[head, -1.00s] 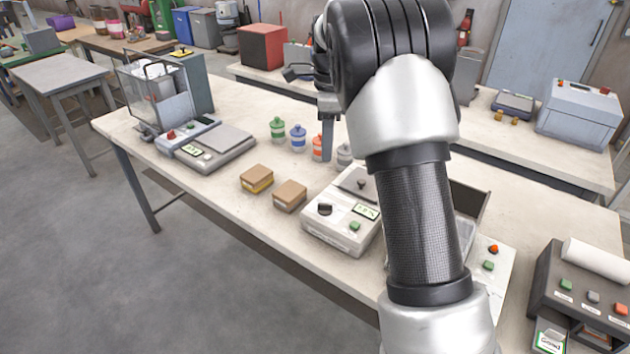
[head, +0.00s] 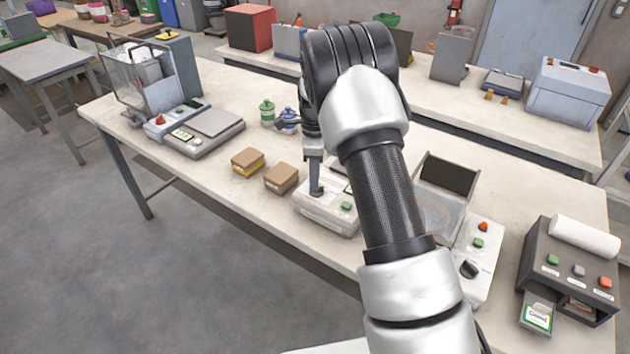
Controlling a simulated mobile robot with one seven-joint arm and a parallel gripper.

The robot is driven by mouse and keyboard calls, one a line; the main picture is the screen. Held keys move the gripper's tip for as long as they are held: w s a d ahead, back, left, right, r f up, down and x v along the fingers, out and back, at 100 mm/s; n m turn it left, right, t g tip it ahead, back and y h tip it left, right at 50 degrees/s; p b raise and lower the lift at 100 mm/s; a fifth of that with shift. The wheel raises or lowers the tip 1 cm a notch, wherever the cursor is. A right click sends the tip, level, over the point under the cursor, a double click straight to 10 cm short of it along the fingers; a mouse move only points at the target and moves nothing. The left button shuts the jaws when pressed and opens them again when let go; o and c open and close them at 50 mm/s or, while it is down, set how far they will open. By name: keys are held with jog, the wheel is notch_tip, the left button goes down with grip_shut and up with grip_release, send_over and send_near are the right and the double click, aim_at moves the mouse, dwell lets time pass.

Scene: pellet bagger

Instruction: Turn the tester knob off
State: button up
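A white bench device with a green button, likely the tester (head: 328,217), stands near the table's front edge in the head view. Its dark knob (head: 317,194) is at the upper left of its top face. My gripper (head: 316,186) points down right at this knob, its tips overlapping it in the picture. I see the fingers edge-on, so I cannot tell whether they grip the knob. The knob's pointer direction is hidden.
A second white machine (head: 483,256) with an open lid, red and green buttons and a black knob stands to the right. A dark label printer (head: 565,270) is at far right. Two cardboard boxes (head: 280,178) and a scale (head: 205,133) lie left. Small jars (head: 267,113) stand behind.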

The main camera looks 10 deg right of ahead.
jog(key=shift+f, duration=1.15)
grip_shut()
